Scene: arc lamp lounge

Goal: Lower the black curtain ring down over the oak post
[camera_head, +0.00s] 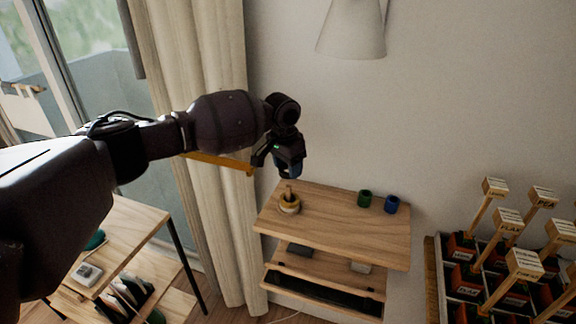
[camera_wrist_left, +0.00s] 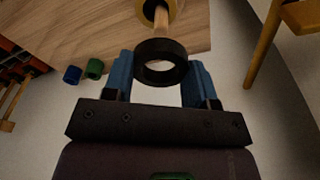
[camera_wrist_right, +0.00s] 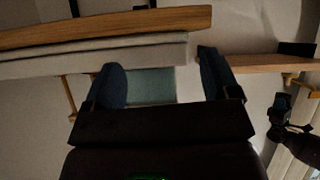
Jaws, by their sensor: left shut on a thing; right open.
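My left gripper (camera_head: 289,170) is shut on the black curtain ring (camera_wrist_left: 161,49), which sits between its blue fingers in the left wrist view. The oak post (camera_wrist_left: 161,17) stands just beyond the ring there, apart from the ring's opening in that picture. In the head view the post (camera_head: 289,191) rises from the wooden top below my left gripper, with a yellowish round piece (camera_head: 289,207) around its foot. The black ring is hard to make out in the head view. My right gripper (camera_wrist_right: 160,80) is open and empty.
The wooden shelf top (camera_head: 335,228) also holds a green cup-like piece (camera_head: 365,198) and a blue one (camera_head: 391,205), right of the post. A crate of labelled wooden markers (camera_head: 507,260) stands at the right. A lamp shade (camera_head: 352,30) hangs above; a curtain (camera_head: 205,60) hangs behind my left arm.

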